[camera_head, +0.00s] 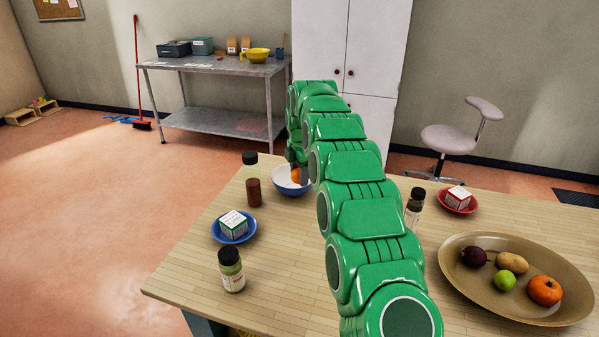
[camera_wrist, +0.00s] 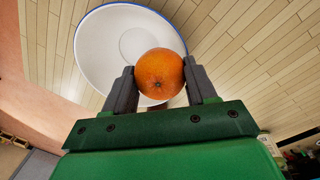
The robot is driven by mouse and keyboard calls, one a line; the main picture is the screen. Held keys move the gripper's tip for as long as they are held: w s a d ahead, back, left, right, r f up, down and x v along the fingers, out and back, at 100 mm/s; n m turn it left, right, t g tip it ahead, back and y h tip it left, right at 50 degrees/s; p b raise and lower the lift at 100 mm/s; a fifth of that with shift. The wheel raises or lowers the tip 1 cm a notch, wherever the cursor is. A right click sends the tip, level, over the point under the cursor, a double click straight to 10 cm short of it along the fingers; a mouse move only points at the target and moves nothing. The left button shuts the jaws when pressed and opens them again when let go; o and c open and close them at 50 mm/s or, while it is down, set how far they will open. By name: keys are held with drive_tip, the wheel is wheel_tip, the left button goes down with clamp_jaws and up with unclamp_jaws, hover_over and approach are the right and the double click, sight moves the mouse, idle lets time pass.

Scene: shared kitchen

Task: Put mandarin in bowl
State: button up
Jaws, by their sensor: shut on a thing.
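The mandarin (camera_wrist: 159,74) is a round orange fruit held between the two fingers of my gripper (camera_wrist: 161,85) in the wrist view. Behind it in that view is the white bowl (camera_wrist: 97,50) with a blue rim. In the head view the bowl (camera_head: 283,187) stands near the table's far edge, and a bit of the mandarin (camera_head: 296,175) shows at the bowl's opening. My gripper (camera_head: 303,172) is there over the bowl, mostly hidden by my green arm. I cannot tell whether the mandarin touches the bowl.
A dark-capped bottle (camera_head: 254,190) stands just left of the bowl. A blue dish (camera_head: 246,238) with a box and a jar (camera_head: 231,270) are nearer. On the right are another bottle (camera_head: 415,208), a red dish (camera_head: 470,207) and a large tray (camera_head: 455,278) with produce.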

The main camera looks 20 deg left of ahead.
drive_tip(key=shift+f, duration=0.3)
drive_tip(key=o, duration=1.1)
drive_tip(key=shift+c, duration=0.2)
drive_tip(key=shift+r, duration=0.1)
drive_tip(key=shift+s+d+r, duration=0.15)
drive_tip(key=shift+r, duration=1.95)
drive_tip(key=shift+s+d+r, duration=0.1)
drive_tip(key=shift+r, duration=2)
drive_tip(key=shift+d+r, duration=0.1)
